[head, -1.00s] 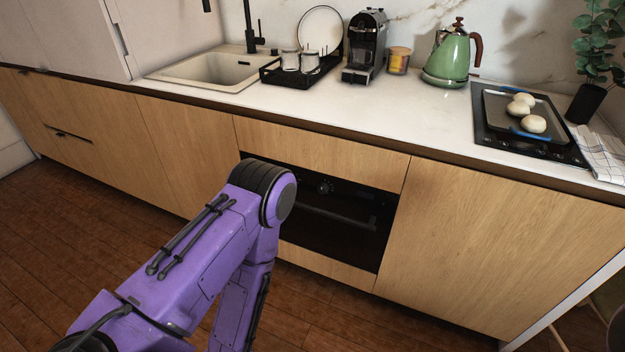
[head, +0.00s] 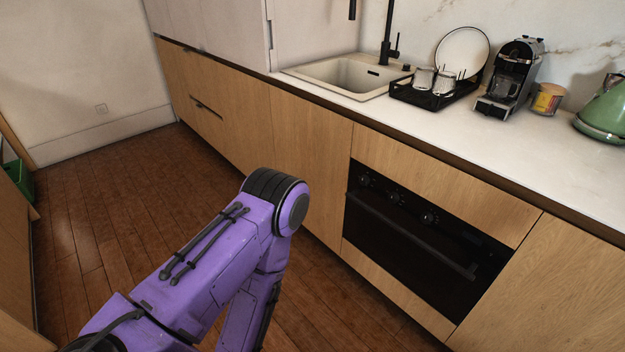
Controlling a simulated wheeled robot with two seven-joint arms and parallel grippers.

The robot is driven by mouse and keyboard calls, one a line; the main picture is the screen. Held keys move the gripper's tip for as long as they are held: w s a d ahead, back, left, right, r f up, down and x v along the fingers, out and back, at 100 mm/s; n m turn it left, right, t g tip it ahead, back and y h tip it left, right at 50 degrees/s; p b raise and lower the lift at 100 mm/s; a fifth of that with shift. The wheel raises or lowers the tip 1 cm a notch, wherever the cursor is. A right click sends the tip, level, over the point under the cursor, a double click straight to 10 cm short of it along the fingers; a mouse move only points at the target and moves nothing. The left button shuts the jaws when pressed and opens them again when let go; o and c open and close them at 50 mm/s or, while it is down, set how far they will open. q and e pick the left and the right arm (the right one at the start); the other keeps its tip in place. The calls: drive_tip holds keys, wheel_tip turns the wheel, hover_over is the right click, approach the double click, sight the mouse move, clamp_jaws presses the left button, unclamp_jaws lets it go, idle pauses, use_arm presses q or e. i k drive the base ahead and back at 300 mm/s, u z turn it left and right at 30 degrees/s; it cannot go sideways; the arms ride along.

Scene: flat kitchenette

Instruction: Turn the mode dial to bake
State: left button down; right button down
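The black oven (head: 415,252) is built into the wooden cabinets right of centre, with its door closed. Several round dials sit along its top panel: one at the left end (head: 364,180), one beside it (head: 394,196) and one further right (head: 429,217). Their markings are too small to read, so I cannot tell which is the mode dial or where it points. My purple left arm is bent in front of the cabinets, left of the oven and apart from it. Its gripper is out of the picture. My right gripper does not show.
The white counter (head: 450,125) runs above the oven, with a sink (head: 345,76), a black dish rack (head: 435,95), a coffee machine (head: 511,78), a yellow-labelled jar (head: 547,98) and a green kettle (head: 604,110). The wooden floor (head: 130,205) is clear at left.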

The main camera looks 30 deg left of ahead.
sight(365, 180)
drive_tip(key=u, duration=0.65)
drive_tip(key=i, duration=1.05)
drive_tip(key=z, duration=0.55)
